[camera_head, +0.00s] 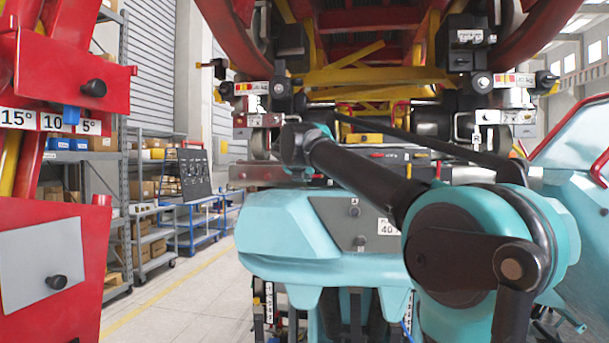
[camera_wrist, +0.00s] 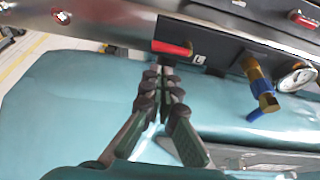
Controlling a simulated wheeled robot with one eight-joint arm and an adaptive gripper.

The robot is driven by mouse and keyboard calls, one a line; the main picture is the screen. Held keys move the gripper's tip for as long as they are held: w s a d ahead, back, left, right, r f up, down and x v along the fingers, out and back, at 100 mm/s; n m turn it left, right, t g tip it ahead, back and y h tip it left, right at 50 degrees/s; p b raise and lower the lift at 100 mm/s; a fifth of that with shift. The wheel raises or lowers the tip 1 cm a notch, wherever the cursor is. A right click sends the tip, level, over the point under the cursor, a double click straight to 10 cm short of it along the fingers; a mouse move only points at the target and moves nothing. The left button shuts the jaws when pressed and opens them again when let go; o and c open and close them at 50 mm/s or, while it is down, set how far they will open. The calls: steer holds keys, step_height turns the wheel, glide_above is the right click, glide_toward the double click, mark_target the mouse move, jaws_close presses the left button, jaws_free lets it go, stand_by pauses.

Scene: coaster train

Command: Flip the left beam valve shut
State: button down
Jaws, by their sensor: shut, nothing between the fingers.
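In the wrist view, a red valve handle (camera_wrist: 172,47) lies roughly lengthwise along the dark face of a metal beam (camera_wrist: 110,22). A small white tag marked "L" (camera_wrist: 198,59) sits just to its right. My gripper (camera_wrist: 166,73) is shut and empty, with its fingertips just below the red handle. I cannot tell whether they touch it. In the head view, my arm reaches across to the beam (camera_head: 252,172), and its links hide the gripper and the handle.
A brass fitting with blue handles (camera_wrist: 261,96) and a round gauge (camera_wrist: 297,76) stand right of the handle. Another red handle (camera_wrist: 303,18) is at upper right. A teal body panel (camera_wrist: 70,95) lies below the beam. Red-and-yellow structure (camera_head: 375,75) hangs above; shelves (camera_head: 150,200) stand left.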

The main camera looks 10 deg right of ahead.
steer(key=shift+x, duration=2.15)
steer(key=shift+r+m+y, duration=0.1)
steer(key=shift+m+y, duration=0.3)
steer(key=shift+m, duration=0.1)
steer(key=shift+m, duration=0.4)
